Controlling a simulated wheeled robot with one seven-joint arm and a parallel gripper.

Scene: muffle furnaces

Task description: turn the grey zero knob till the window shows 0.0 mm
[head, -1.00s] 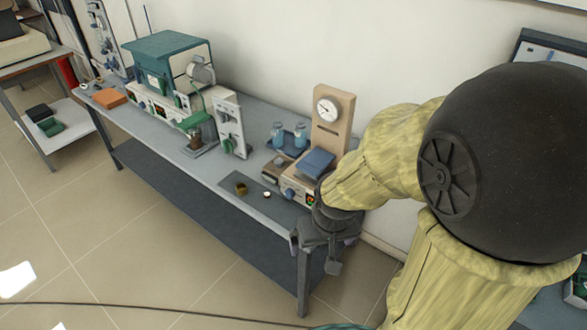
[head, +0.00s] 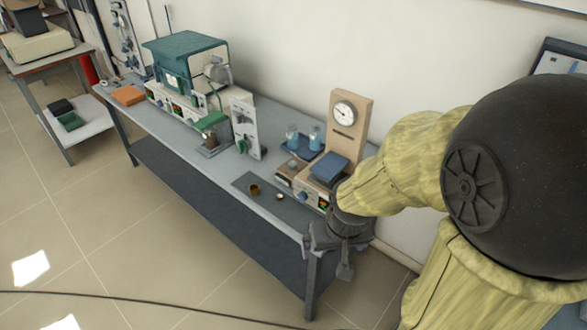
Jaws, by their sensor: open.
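A small beige instrument (head: 309,201) with a blue block (head: 329,166) on top stands near the right end of the grey bench. Its front has a bluish knob (head: 304,196) and a small lit display (head: 323,204), too small to read. I cannot make out a grey zero knob or a reading in mm. My gripper (head: 328,259) points down at the bench's right front corner, beside and in front of the instrument. It is open, with nothing seen between its fingers. My wrist hides the instrument's right side.
A beige stand with a round dial (head: 344,112) rises behind the instrument. A blue tray with flasks (head: 292,135) sits to its left. A green furnace (head: 185,62) stands further left.

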